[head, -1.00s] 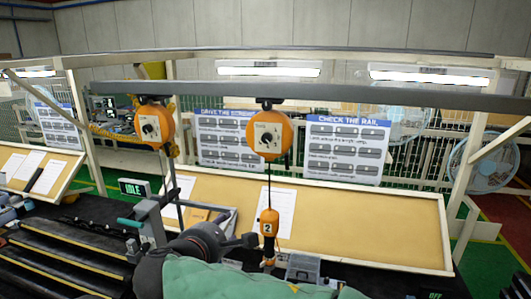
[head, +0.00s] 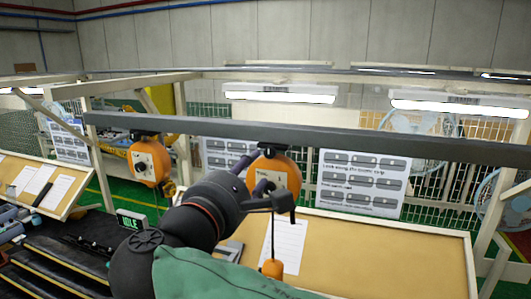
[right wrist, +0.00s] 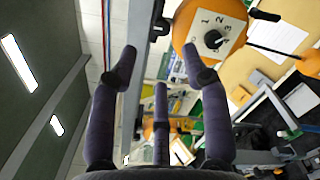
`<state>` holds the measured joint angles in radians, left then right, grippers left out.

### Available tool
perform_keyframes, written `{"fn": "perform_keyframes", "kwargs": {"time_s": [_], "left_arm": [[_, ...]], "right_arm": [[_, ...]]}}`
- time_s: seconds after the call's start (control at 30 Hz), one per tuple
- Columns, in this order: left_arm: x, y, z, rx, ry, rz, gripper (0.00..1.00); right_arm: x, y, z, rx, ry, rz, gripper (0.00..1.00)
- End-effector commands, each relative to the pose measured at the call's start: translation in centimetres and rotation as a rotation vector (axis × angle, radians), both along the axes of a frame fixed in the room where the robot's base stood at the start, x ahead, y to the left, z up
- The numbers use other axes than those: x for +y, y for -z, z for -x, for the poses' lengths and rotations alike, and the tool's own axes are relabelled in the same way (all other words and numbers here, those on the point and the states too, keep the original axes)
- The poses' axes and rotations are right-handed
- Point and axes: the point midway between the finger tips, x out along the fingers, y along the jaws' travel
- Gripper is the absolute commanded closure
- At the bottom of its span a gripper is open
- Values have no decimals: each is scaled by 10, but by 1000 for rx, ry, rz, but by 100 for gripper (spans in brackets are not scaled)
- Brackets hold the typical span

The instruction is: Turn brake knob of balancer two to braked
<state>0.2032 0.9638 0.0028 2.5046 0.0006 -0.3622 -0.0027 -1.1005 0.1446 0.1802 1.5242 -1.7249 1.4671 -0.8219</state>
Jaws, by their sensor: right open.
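Balancer two is the right orange reel (head: 287,171) hanging from the dark rail in the head view. My right gripper (head: 266,182) is in front of it, its fingers overlapping its face and hiding much of the knob area. In the right wrist view, the balancer (right wrist: 184,30) is at the upper right, with a pale plate numbered around a black knob (right wrist: 213,39). My right gripper (right wrist: 160,62) is open and empty there, its fingers apart and the knob just beyond the right fingertip. I cannot see contact with the knob. My left gripper is out of view.
Another orange balancer (head: 149,161) hangs to the left on the same dark rail (head: 390,143). An orange tool (head: 272,268) hangs below balancer two. A tan board (head: 400,245) with paper stands behind, and an IDLE display (head: 131,220) sits at left.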

Motion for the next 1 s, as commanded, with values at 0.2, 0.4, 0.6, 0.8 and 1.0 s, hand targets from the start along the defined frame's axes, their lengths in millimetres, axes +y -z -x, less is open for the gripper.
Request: {"fn": "perform_keyframes", "kwargs": {"time_s": [0.2, 0.4, 0.6, 0.8, 1.0], "left_arm": [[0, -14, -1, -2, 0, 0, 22], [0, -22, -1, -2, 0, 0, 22], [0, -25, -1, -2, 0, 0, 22], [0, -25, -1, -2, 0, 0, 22], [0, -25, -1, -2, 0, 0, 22]], "right_arm": [[-15, -2, -39, 3, 6, 1, 53], [-24, -2, -64, 2, 4, -1, 53], [-28, -1, -76, 1, 1, 0, 53], [-28, 0, -77, 1, 1, 0, 53], [-28, 0, -77, 2, 1, -1, 84]]}}
